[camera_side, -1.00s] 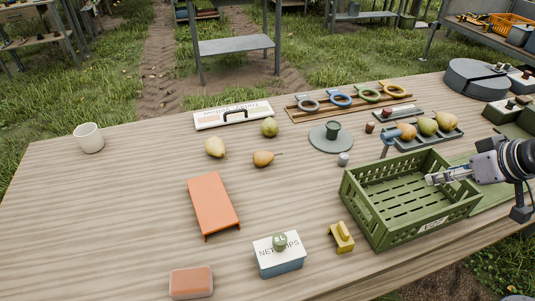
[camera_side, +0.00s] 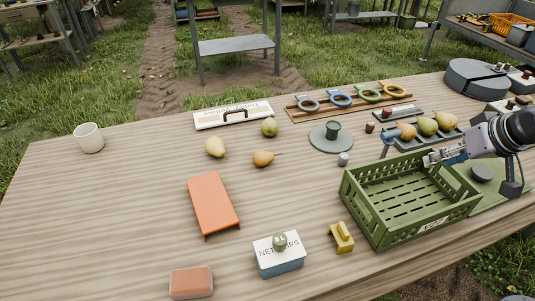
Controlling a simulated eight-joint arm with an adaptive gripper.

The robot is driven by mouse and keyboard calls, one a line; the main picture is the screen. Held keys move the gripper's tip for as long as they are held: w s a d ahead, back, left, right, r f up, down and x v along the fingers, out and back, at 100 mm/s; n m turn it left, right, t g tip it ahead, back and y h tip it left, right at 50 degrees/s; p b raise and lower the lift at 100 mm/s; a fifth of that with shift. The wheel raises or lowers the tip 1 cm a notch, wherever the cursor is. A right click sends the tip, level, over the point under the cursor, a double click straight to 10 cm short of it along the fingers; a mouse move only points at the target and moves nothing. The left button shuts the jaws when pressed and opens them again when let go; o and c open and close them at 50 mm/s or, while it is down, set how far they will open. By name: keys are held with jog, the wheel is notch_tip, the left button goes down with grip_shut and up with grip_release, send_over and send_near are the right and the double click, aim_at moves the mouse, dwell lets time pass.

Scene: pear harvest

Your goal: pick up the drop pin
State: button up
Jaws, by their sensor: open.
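I cannot tell for sure which thing is the drop pin. Small upright candidates are a dark red peg (camera_side: 370,127) on the table, a red peg (camera_side: 386,113) by a grey plate, and a grey cylinder (camera_side: 343,159) left of the crate. A blue piece (camera_side: 389,140) stands by the pear tray. My gripper (camera_side: 430,160) is open and empty above the back part of the green crate (camera_side: 408,230), pointing left, to the right of these small things.
A grey tray (camera_side: 447,135) holds several pears. A round grey plate with a dark green cup (camera_side: 332,130), an orange stand (camera_side: 212,203) and a rack of coloured rings (camera_side: 341,98) stand around. The left table is mostly clear.

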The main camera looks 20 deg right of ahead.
jog(key=w+d+r+m+g, duration=0.1)
jog(key=w+d+r+m, duration=0.1)
jog(key=w+m, duration=0.3)
jog(key=m+g, duration=0.5)
jog(key=m, duration=0.7)
send_over(385, 151)
jog(key=f, duration=0.7)
jog(key=d+f, duration=0.1)
jog(key=f, duration=0.3)
jog(key=shift+f, duration=0.2)
jog(key=shift+w+d+f, duration=0.15)
jog(key=shift+w+f, duration=0.05)
jog(key=shift+f, duration=0.35)
notch_tip(385, 151, down, 6)
jog(key=shift+r, duration=0.25)
jog(key=shift+a+f, duration=0.2)
jog(key=shift+f, duration=1.1)
jog(key=shift+a+f, duration=0.15)
jog(key=shift+f, duration=1.15)
grip_shut()
